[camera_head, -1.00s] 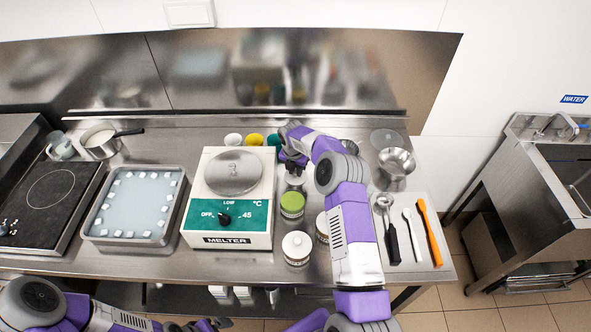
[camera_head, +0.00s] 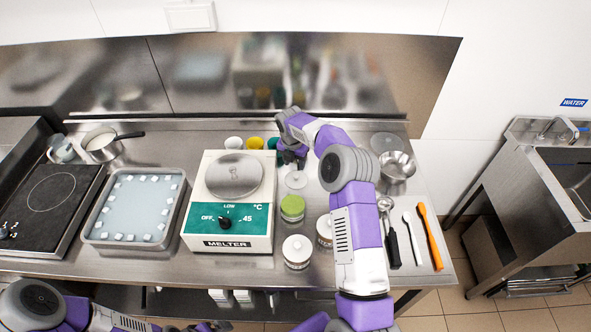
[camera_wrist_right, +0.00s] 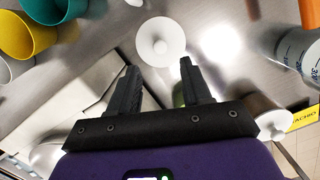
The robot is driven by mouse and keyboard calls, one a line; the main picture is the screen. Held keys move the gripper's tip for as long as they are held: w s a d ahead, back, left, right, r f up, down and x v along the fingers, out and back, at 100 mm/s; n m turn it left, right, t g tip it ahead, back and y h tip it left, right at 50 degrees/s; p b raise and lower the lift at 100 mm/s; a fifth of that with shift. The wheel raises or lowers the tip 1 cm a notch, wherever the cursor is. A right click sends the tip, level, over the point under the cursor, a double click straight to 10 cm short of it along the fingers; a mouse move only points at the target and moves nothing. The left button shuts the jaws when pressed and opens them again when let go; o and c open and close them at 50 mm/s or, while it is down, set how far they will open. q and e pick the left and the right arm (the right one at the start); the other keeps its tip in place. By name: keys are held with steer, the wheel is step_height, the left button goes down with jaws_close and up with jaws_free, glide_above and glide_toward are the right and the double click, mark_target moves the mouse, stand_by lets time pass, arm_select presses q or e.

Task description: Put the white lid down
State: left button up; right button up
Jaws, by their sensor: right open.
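The white lid (camera_head: 296,180) is a small round disc with a central knob. It lies flat on the steel counter behind the green-topped jar (camera_head: 292,206). In the right wrist view the lid (camera_wrist_right: 160,42) lies just beyond the fingertips, apart from them. My right gripper (camera_head: 291,161) is open and empty, just behind the lid; its two spread fingers also show in the right wrist view (camera_wrist_right: 160,68). My left gripper (camera_head: 206,326) only partly shows at the bottom edge, and its jaws cannot be made out.
The melter (camera_head: 228,205) stands left of the lid. White, yellow and teal cups (camera_head: 254,143) stand behind. White-topped jars (camera_head: 297,251) stand in front, partly beside my right arm. A metal bowl (camera_head: 397,166) and utensils (camera_head: 430,235) lie to the right. Bare counter surrounds the lid.

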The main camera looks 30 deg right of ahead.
steer(key=shift+s+a+r, duration=0.1)
steer(key=shift+a+r, duration=0.05)
steer(key=shift+r, duration=0.95)
steer(key=shift+s+a+r, duration=0.1)
steer(key=shift+a+r, duration=0.05)
steer(key=shift+r, duration=0.95)
steer(key=shift+r, duration=0.1)
